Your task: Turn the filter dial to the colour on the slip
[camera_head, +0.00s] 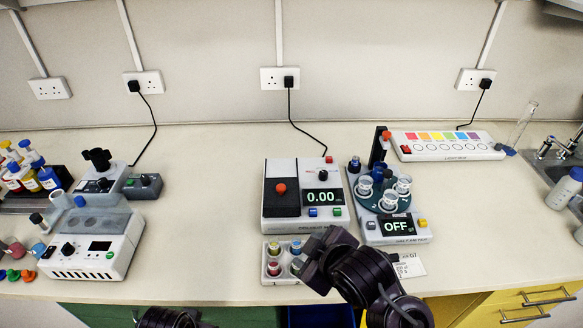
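A white slip (409,268) with small dark print lies on the bench, partly covered by my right arm; I cannot read its colour. I cannot tell for sure which part is the filter dial. My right gripper (318,262) is at the front of the bench, left of the slip and beside a small vial tray; its fingers are not clear. Only a dark part of my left arm shows at the bottom edge.
A white box with a display of 0.00 (323,197) stands left of the turret instrument. The vial tray (271,278) is in front of it. A strip box with coloured squares (447,154) lies behind right. Machines and bottles fill the left; the bench between is clear.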

